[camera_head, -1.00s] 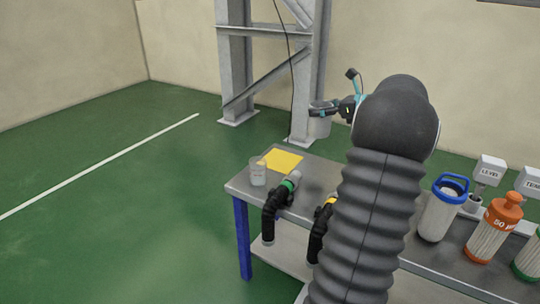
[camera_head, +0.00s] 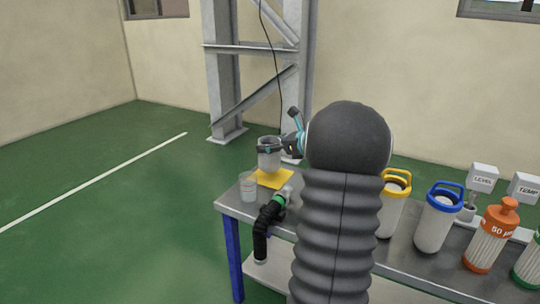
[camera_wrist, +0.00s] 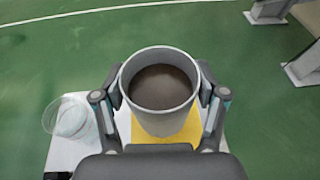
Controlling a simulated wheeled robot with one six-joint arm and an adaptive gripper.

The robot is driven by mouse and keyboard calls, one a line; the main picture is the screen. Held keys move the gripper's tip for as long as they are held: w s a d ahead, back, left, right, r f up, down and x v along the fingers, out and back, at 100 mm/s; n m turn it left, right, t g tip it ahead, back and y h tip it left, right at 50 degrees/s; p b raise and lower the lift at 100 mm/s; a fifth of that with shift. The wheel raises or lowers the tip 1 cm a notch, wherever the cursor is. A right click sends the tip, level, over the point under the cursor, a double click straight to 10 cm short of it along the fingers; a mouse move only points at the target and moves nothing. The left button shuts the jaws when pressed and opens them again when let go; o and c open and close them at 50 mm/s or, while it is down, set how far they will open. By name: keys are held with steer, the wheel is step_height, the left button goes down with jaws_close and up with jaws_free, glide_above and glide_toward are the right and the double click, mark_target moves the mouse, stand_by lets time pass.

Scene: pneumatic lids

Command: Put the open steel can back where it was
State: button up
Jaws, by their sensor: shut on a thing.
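The open steel can (camera_head: 268,160) is a grey cylinder held upright at the left end of the bench, by the yellow sheet (camera_head: 274,180). In the wrist view, I look into the open can (camera_wrist: 160,60), which is dark brown inside. My gripper (camera_head: 272,147) is shut around the can near its upper part, with a finger on each side in the wrist view (camera_wrist: 160,92). The yellow sheet shows below the can there (camera_wrist: 185,130). I cannot tell whether the can's base touches it.
A clear beaker (camera_head: 247,187) stands left of the sheet, close to my left finger in the wrist view (camera_wrist: 70,118). A black hose with a green ring (camera_head: 264,222) hangs at the bench front. Yellow-handled (camera_head: 391,210), blue-handled (camera_head: 436,222) and orange (camera_head: 491,238) canisters stand right.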

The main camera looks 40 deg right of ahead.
steer(key=shift+f+b, duration=0.35)
steer(key=shift+f, duration=1.35)
steer(key=shift+f, duration=0.1)
steer(key=o, duration=1.4)
steer(key=shift+c, duration=0.2)
